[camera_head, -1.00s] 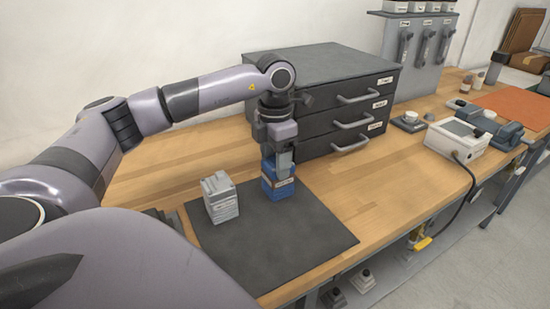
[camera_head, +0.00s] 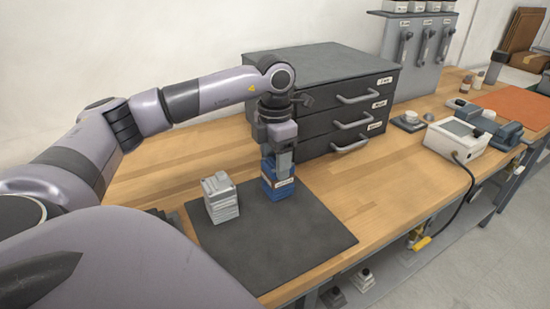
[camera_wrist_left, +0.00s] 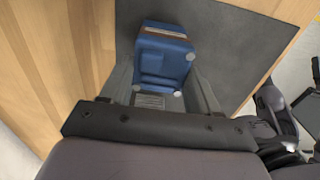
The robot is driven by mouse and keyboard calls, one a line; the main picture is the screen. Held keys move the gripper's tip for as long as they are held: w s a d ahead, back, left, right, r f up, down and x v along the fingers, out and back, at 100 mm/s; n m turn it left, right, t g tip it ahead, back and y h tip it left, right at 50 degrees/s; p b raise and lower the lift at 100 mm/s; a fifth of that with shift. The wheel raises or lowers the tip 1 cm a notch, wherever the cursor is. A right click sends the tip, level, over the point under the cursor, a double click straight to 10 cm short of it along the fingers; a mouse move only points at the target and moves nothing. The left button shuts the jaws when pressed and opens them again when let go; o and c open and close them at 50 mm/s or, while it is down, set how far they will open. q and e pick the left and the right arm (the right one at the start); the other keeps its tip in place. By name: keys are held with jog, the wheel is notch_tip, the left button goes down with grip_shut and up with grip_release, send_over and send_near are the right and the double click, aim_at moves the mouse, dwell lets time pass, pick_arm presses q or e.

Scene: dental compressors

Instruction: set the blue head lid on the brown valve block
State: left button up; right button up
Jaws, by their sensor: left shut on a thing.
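My left gripper (camera_head: 280,164) points down, shut on the blue head lid (camera_head: 273,182) at the back of the dark mat. I cannot tell whether the blue piece touches the mat.
A grey finned block (camera_head: 222,200) stands on the dark mat (camera_head: 290,243), left of the blue piece. A dark drawer cabinet (camera_head: 325,65) stands close behind my gripper. A white device (camera_head: 455,145) is at the right. The mat's front right is clear.

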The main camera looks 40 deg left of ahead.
pick_arm(q)
jog(key=o, duration=1.4)
jog(key=shift+r+p, duration=2.95)
jog(key=shift+r, duration=0.6)
jog(key=shift+f, duration=0.1)
